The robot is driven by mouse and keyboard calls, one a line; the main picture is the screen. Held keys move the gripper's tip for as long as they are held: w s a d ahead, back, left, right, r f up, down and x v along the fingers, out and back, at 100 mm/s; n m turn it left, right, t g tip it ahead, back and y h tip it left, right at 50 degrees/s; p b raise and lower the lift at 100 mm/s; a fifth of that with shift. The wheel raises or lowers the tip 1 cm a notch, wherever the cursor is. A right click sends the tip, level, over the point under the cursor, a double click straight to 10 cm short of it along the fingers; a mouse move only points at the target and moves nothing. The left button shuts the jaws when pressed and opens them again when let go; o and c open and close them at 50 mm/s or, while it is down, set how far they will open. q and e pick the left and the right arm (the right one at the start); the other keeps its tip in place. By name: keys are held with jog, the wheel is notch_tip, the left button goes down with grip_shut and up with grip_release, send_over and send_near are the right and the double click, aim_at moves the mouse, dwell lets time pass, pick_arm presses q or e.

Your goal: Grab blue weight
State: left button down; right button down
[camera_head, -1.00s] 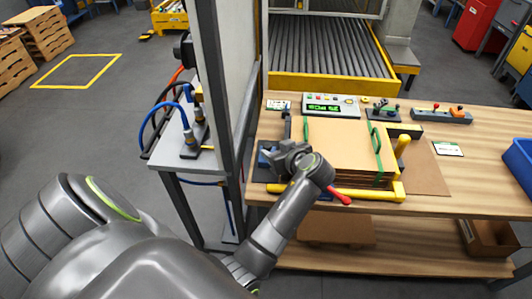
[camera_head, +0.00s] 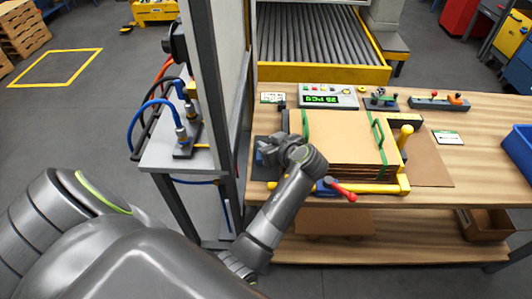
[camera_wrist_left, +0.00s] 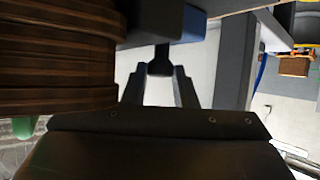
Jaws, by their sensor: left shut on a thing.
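The blue weight shows in the left wrist view as a dark blue block (camera_wrist_left: 194,24) at the top, with a dark narrow stem below it. My left gripper (camera_wrist_left: 160,74) has its two fingers around this stem, shut on it. In the head view my left gripper (camera_head: 268,151) is at the left end of the workbench, beside the stack of cardboard sheets (camera_head: 340,130). There the gripper and wrist hide most of the weight. My right gripper is not in view.
The stack has green straps and a yellow frame (camera_head: 385,188) along its front and right. A red-handled tool (camera_head: 342,191) lies at the front edge. A control box (camera_head: 328,97) stands behind. A grey machine post (camera_head: 213,80) rises close on the left. Bench room is free at right.

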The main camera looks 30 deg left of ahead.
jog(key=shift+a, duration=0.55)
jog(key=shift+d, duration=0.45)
pick_arm(q)
jog(key=shift+w+a+r, duration=0.1)
jog(key=shift+a, duration=0.05)
